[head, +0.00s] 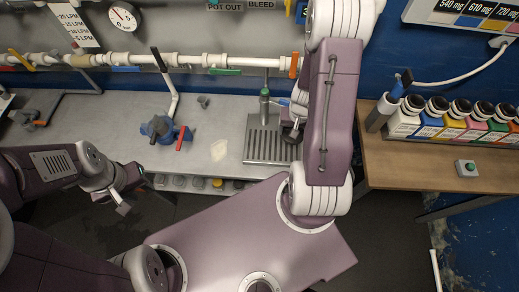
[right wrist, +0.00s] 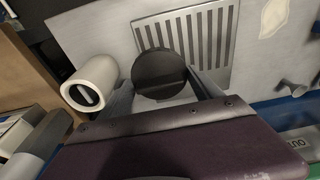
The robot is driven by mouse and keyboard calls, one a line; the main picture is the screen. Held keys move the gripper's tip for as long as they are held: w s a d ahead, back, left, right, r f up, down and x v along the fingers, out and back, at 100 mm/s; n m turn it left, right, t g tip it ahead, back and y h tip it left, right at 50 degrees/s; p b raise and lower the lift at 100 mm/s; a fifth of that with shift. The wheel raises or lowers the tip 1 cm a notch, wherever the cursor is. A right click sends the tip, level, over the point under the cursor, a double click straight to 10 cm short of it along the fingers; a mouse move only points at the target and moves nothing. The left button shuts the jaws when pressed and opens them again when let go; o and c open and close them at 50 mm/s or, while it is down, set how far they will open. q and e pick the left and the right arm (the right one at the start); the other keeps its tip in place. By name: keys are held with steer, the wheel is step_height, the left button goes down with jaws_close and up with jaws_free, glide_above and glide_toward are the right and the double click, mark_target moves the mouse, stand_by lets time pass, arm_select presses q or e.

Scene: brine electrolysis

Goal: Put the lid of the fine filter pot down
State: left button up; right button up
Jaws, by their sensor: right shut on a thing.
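In the right wrist view my right gripper (right wrist: 160,90) is shut on a dark round lid (right wrist: 157,68), held between its two fingers above the steel bench. A white, open-topped cylinder (right wrist: 107,70) with a pale piece inside stands just left of the gripper; it looks like the filter pot. In the head view my right arm hides the pot and most of that gripper. My left gripper (head: 123,203) hangs low at the left, in front of the bench and away from the lid; its finger gap is unclear.
A slotted drain grate (head: 266,142) is set in the steel bench (head: 220,125), beside my right arm. A blue valve with a red handle (head: 183,138) stands left of it. A wooden shelf (head: 415,170) with several bottles is at the right.

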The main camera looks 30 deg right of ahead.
steer(key=w+a+f+b, duration=0.1)
steer(key=w+a+f, duration=0.15)
steer(key=a, duration=0.25)
glide_above(260, 147)
steer(key=f, duration=0.4)
steer(key=shift+s+a+f, duration=0.25)
step_height(260, 147, down, 4)
steer(key=shift+s+r+b, duration=0.1)
steer(key=shift+r+b, duration=0.1)
steer(key=shift+b, duration=0.95)
steer(key=shift+f, duration=0.25)
steer(key=shift+f, duration=0.1)
steer(key=o, duration=1.5)
steer(key=shift+o, duration=1.1)
